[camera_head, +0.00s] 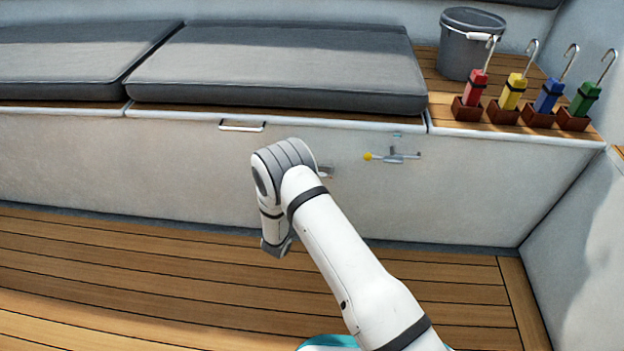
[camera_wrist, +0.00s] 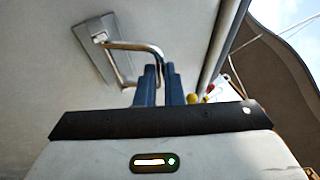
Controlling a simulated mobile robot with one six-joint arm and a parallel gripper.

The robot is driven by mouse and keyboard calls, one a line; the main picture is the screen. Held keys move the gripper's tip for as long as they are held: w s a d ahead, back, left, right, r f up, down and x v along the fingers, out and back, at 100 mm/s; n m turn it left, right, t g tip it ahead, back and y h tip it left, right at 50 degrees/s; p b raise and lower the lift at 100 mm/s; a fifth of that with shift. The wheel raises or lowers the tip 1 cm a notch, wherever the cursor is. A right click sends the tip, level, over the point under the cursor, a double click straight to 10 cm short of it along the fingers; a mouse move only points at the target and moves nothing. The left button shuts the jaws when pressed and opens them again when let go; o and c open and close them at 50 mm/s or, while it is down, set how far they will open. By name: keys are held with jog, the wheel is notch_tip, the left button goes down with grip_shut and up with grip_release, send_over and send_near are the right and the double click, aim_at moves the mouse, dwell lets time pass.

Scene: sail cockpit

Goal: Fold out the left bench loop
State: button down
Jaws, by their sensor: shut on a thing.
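In the wrist view, a bent metal loop (camera_wrist: 135,46) stands out from a grey recessed plate (camera_wrist: 97,47) on a pale surface. My gripper (camera_wrist: 160,75) is shut on the loop, with its dark fingers close together around the bar. In the head view, a flat metal loop (camera_head: 242,126) shows on the white bench front to the left of my arm. A small metal fitting (camera_head: 327,172) shows just right of my arm's wrist, partly hidden. My gripper's fingers are hidden there, so I cannot tell which fitting is held.
Grey cushions (camera_head: 275,62) lie on the bench. A bucket (camera_head: 468,48) and several coloured hooks in brown holders stand at the right end. The wooden floor (camera_head: 120,265) is clear.

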jog(key=c, duration=1.5)
grip_release()
jog(key=shift+c, duration=0.2)
jog(key=p+v, duration=0.2)
jog(key=v, duration=0.6)
jog(key=shift+p, duration=0.3)
